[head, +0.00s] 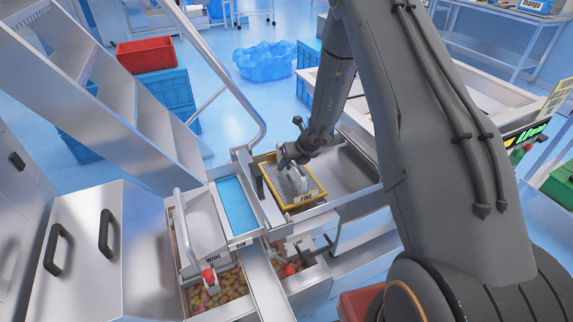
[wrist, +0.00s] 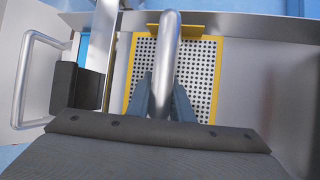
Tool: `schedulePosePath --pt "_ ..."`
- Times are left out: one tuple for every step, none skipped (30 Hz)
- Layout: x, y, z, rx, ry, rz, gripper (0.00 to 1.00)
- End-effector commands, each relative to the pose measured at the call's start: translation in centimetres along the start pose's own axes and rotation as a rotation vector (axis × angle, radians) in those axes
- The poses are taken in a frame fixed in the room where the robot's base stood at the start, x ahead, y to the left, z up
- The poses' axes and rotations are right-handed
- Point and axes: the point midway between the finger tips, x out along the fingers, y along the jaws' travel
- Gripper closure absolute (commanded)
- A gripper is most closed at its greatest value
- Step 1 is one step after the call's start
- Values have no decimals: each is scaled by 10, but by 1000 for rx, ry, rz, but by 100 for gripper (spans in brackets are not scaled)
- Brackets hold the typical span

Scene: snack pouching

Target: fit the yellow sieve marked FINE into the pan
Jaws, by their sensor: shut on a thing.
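The yellow-framed sieve (head: 283,191) has a perforated metal plate and a FINE label on its front edge in the head view. It also fills the middle of the wrist view (wrist: 205,78). My gripper (head: 291,161) is shut on the sieve's raised metal handle, with its two blue-grey fingers (wrist: 163,101) on either side of the bar. The sieve is over or within the left part of a steel pan (head: 350,169), close to its walls. I cannot tell whether it rests fully down. My wrist hides the sieve's near edge in the wrist view.
A blue panel (head: 236,207) lies just left of the sieve. A steel hatch marked WIDE (head: 205,235) stands over a bin of colourful snacks (head: 215,292). A narrow bin with a red knob (head: 289,269) is in front. A metal rail (head: 254,110) rises behind.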

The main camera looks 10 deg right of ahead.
Motion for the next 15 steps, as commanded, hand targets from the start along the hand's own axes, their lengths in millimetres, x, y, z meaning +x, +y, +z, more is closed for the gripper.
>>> schedulePosePath --pt "6 -2 -2 0 -1 0 100" --pt "9 -3 -3 0 -1 0 100" --pt "12 -3 -5 0 -1 0 100" --pt "14 -4 -6 0 -1 0 100" --pt "15 -4 -7 1 -1 0 100" --pt "18 -5 -8 1 -1 0 100" --pt "19 -5 -9 1 -1 0 100" --pt "20 -6 -10 0 -1 0 100" --pt "21 -6 -10 0 -1 0 100" --pt "22 -6 -11 0 -1 0 100" --pt "22 -6 -11 0 -1 0 100" --pt "23 -6 -11 0 -1 0 100" --pt "23 -7 -12 0 -2 0 100" --pt "23 -7 -12 0 -2 0 100" --pt "23 -6 -12 0 -2 0 100"
